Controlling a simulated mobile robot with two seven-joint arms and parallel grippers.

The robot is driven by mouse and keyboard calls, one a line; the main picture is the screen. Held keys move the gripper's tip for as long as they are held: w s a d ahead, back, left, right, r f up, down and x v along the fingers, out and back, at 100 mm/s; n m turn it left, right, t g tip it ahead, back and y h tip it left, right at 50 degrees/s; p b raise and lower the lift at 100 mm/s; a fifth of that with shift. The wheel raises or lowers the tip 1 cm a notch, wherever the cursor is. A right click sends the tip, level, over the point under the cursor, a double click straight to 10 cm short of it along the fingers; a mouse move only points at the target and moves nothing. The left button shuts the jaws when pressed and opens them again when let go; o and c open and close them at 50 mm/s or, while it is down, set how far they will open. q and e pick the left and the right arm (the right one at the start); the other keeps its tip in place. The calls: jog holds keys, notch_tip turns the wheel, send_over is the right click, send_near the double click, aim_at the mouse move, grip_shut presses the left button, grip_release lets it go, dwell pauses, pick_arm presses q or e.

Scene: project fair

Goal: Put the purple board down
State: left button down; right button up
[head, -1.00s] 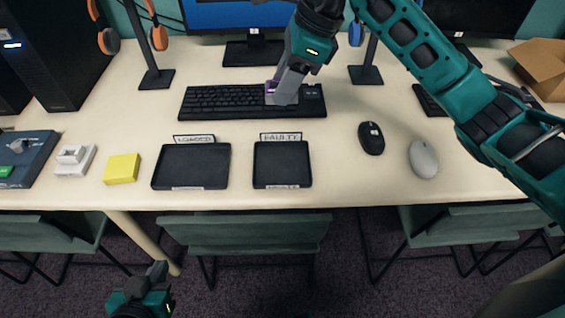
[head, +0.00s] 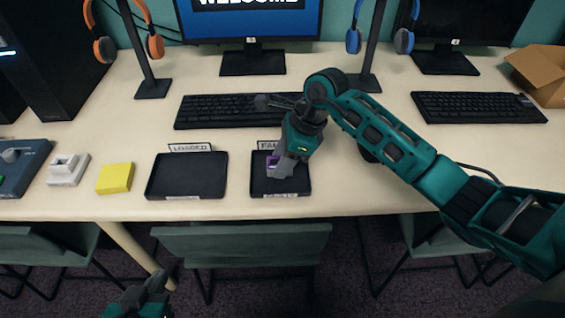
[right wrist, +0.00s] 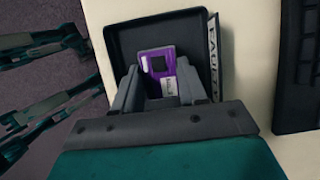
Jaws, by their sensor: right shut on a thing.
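The purple board (head: 272,160) is small, with a dark square chip and a white label that show in the right wrist view (right wrist: 148,74). My right gripper (head: 279,166) is shut on it, a finger on each side, over the black FAULTY tray (head: 301,183). The tray's floor also shows in the right wrist view (right wrist: 122,40). I cannot tell whether the board touches the tray floor. The black LOADED tray (head: 187,178) stands to the left and is empty. My left gripper (head: 162,277) is low in front of the table, its jaws unclear.
A yellow block (head: 115,178) and a white device (head: 67,169) lie left of the trays. A black keyboard (head: 225,110) lies behind them. The FAULTY label (right wrist: 211,55) stands at the tray's back edge. The table right of the tray is partly under my right arm.

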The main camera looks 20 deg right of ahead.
jog(key=shift+f, duration=0.65)
pick_arm(q)
jog(key=shift+r, duration=0.1)
pick_arm(e)
jog(key=shift+f, duration=0.15)
jog(key=o, duration=1.1)
jog(key=shift+d+r, duration=0.1)
jog(key=shift+r, duration=0.35)
pick_arm(q)
jog(key=shift+s+a+p, duration=0.3)
jog(key=shift+p, duration=0.45)
pick_arm(e)
jog(key=v, duration=1.1)
jog(key=shift+s+r, duration=0.1)
jog(key=shift+r, duration=0.15)
pick_arm(q)
jog(key=shift+w+r, duration=0.15)
